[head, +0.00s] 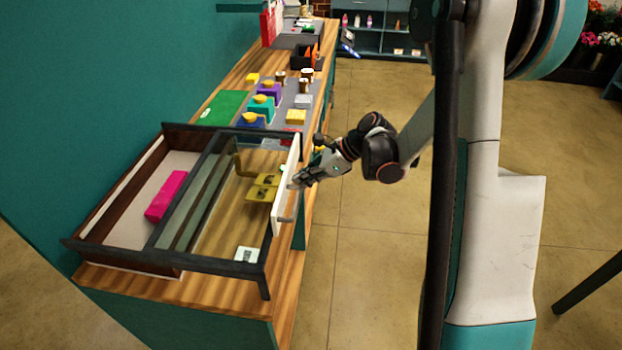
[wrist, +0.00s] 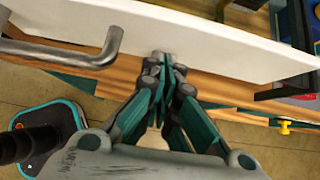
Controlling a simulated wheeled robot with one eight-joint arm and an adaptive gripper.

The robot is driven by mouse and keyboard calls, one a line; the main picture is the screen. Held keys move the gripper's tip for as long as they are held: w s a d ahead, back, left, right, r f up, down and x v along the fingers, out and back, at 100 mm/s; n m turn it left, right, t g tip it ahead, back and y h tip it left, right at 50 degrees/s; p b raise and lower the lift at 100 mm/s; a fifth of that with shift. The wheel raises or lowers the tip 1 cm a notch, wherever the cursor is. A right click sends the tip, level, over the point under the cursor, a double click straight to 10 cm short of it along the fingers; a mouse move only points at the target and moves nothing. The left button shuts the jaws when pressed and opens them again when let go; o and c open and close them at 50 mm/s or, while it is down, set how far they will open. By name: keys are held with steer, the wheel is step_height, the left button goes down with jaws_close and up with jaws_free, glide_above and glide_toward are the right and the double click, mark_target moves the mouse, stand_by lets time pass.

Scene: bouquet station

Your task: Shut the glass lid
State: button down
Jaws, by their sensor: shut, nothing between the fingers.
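In the head view, a dark-framed display case sits on the near end of the wooden counter. Its glass lid (head: 222,205) covers the right part, with yellow items (head: 264,186) visible through it. The left part shows open, with a pink block (head: 166,196) inside. A white front panel (head: 284,187) with a metal handle (head: 285,219) stands along the case's right side. My gripper (head: 297,181) is shut and empty at this panel. In the wrist view, my closed fingertips (wrist: 164,58) are at the white panel (wrist: 225,45), right of the handle (wrist: 112,45); contact is unclear.
Behind the case, the wooden counter (head: 228,82) holds a green mat (head: 222,108), several colored blocks and small jars. A teal wall (head: 120,65) borders the counter on the left. The floor (head: 375,260) right of the counter is clear around my arm.

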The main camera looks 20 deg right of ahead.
steer(key=shift+a, duration=0.1)
steer(key=b, duration=0.3)
glide_toward(242, 176)
steer(key=w+a+f, duration=0.1)
steer(key=a, duration=0.2)
steer(key=w+a+f, duration=0.1)
steer(key=a, duration=0.2)
steer(key=w+a+f, duration=0.2)
steer(key=a, duration=0.2)
steer(key=shift+w+a+r, duration=0.1)
steer(key=shift+w+a, duration=0.25)
steer(key=shift+a, duration=0.2)
